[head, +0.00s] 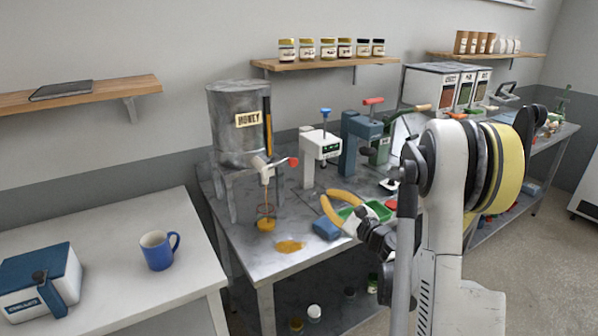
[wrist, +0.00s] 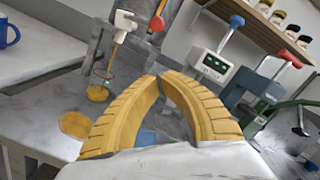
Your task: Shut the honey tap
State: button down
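The grey honey tank (head: 237,125) with a HONEY label stands at the back left of the metal table. Its white tap (head: 264,166) has a lever ending in a red knob (head: 293,162) that sticks out to the right. The tap (wrist: 124,22) and red knob (wrist: 156,24) also show in the wrist view. A thin amber stream runs down from the spout into what looks like a clear jar (head: 266,212) with honey at its bottom. My gripper (head: 325,198) has yellow fingers whose tips meet with nothing between them. It is in front of the tap, to the right and below the knob, apart from it.
A honey puddle (head: 289,246) lies on the table in front of the jar. A blue block (head: 327,229) lies near my gripper. A white press with a blue knob (head: 319,146) and a blue press (head: 358,140) stand right of the tap. A blue mug (head: 158,251) stands on the left counter.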

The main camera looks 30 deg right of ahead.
jog(key=w+a+r+b, duration=0.3)
jog(key=w, duration=0.7)
jog(key=shift+w+r, duration=0.35)
jog(key=shift+a+r, duration=0.1)
jog(key=shift+r, duration=0.05)
jog(key=shift+r+n+p, duration=0.2)
jog(key=shift+n+p, duration=0.1)
jog(key=shift+n, duration=0.1)
jog(key=shift+r+n+p, duration=0.35)
jog(key=shift+r+n, duration=0.25)
jog(key=shift+n, duration=0.1)
